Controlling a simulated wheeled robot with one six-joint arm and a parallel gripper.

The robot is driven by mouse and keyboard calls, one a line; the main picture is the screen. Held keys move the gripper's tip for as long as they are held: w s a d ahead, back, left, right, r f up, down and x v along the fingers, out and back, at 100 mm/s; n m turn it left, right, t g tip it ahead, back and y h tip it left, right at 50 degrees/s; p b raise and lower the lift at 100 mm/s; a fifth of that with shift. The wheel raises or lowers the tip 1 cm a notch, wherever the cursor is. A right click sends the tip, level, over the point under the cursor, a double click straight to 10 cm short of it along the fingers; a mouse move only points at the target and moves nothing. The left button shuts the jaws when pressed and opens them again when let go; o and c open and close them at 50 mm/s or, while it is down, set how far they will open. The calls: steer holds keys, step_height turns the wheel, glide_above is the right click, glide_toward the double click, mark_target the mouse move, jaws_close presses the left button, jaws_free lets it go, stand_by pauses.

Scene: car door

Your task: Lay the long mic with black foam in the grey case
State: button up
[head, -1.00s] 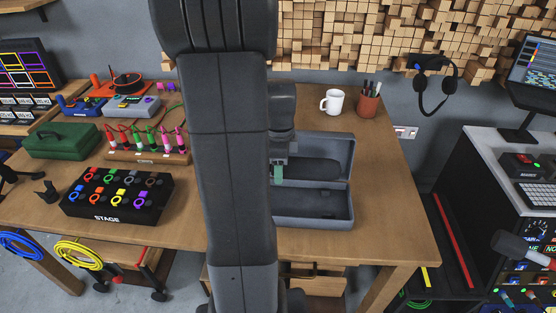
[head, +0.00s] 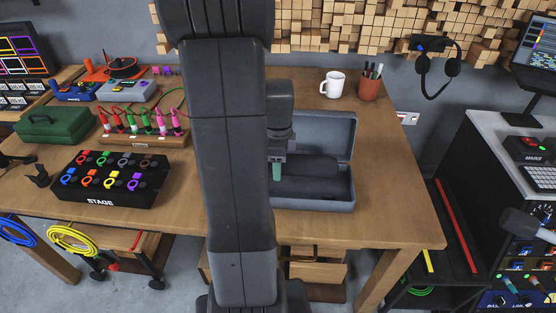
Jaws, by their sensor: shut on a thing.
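The grey case (head: 320,207) stands open on the wooden table, its lid raised at the back. The long mic with black foam (head: 314,167) shows as a dark, long shape lying crosswise over the rear part of the case's base. My gripper (head: 277,172), with greenish fingertips, is at the left end of the mic and is shut on it. My own arm hides the left part of the case and the mic's left end. I cannot tell whether the mic touches the case floor.
A white mug (head: 333,84) and a brown pen cup (head: 370,87) stand behind the case. A black STAGE box (head: 112,180), a rack of coloured plugs (head: 142,138) and a green case (head: 55,124) are on the left. The table right of the grey case is clear.

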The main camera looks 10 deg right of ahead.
mark_target(278, 184)
steer(key=shift+f+b, duration=1.6)
steer(key=shift+f, duration=0.95)
steer(key=o, duration=1.2)
step_height(278, 184, up, 14)
steer(key=shift+f+p, duration=0.1)
steer(key=shift+p, duration=0.95)
